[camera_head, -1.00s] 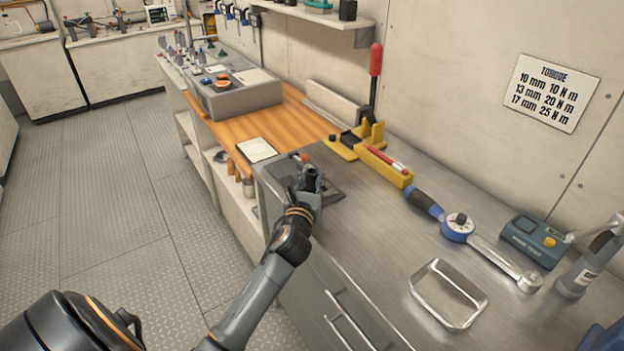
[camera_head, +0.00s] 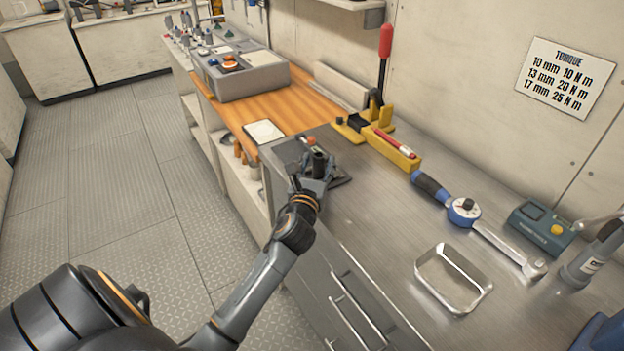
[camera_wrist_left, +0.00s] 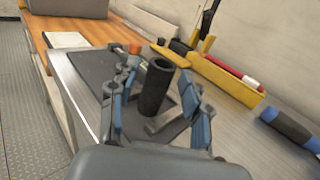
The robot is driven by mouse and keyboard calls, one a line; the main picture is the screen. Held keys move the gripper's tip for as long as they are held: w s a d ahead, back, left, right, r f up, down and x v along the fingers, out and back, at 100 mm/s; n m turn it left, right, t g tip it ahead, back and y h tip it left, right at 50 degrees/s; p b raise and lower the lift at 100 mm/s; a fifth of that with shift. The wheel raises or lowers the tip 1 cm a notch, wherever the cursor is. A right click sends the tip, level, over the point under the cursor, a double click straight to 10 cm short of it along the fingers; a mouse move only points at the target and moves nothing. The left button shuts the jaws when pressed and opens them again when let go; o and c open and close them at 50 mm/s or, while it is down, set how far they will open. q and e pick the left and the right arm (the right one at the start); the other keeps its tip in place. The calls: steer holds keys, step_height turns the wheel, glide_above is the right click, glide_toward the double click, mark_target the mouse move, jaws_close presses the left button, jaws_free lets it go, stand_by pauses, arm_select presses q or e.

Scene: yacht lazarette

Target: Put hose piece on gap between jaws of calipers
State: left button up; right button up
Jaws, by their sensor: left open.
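A black hollow cylinder, which looks like the hose piece (camera_wrist_left: 157,88), stands roughly upright between my left fingers in the left wrist view. It also shows in the head view as a small dark tube (camera_head: 318,160). My left gripper (camera_head: 313,176) is open around it; its blue-padded fingers (camera_wrist_left: 158,108) are on either side, and contact is unclear. A dark mat (camera_wrist_left: 92,72) lies under them on the steel bench. A grey metal piece (camera_wrist_left: 168,120) lies beside the tube's foot, partly hidden; I cannot tell whether it is the calipers.
The steel bench (camera_head: 385,215) also holds a yellow fixture (camera_head: 395,150) with a red-handled lever, a blue torque wrench (camera_head: 463,211), an open metal tray (camera_head: 452,303) and a teal tester (camera_head: 541,230). A small orange-topped item (camera_wrist_left: 135,47) is just behind the tube. Bare steel lies right of the gripper.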

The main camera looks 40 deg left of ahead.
arm_select(q)
steer(key=v, duration=1)
steer(key=shift+s+b, duration=0.25)
steer(key=shift+b, duration=0.15)
steer(key=shift+d, duration=0.1)
